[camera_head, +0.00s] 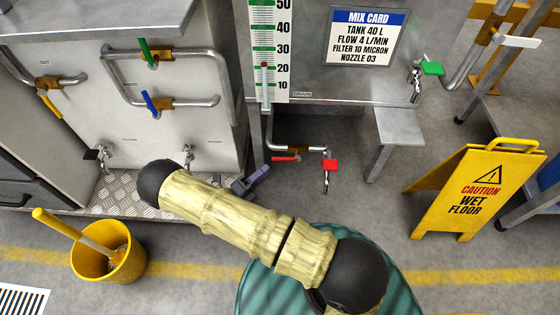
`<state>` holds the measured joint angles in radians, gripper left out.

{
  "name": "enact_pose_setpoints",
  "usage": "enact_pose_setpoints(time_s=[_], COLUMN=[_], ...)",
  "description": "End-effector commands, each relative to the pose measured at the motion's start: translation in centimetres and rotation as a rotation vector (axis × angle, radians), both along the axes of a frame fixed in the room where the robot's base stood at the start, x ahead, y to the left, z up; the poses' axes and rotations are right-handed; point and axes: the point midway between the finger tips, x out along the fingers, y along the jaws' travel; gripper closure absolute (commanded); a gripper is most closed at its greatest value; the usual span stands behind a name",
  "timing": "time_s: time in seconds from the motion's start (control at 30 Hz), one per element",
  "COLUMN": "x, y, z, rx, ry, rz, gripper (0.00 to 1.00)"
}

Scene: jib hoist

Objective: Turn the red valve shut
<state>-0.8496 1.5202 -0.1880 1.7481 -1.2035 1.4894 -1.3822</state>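A red lever valve (285,158) sits on the pipe under the tank, below the label DRAIN. Its lever lies roughly level, about in line with the pipe run.
At left are blue (149,101), green (145,50) and yellow (50,106) lever valves. A green-handled tap (432,68) is at right. A yellow bucket (75,262), a caution sign (478,190) and a metal stand (398,126) occupy the floor. Floor between stand and sign is clear.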

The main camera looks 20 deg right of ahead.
Motion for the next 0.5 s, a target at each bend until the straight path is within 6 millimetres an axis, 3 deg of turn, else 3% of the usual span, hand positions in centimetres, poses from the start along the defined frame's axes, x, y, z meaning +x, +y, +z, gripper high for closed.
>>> enact_pose_setpoints(time_s=[0.3,0.5], x=[2.4,3.3], y=[-5.1,-6.7], z=[0.5,0.9], rx=[0.001,0.000], ry=[-0.001,0.000], rz=[-0.005,-0.002], gripper=[0.64,0.64])
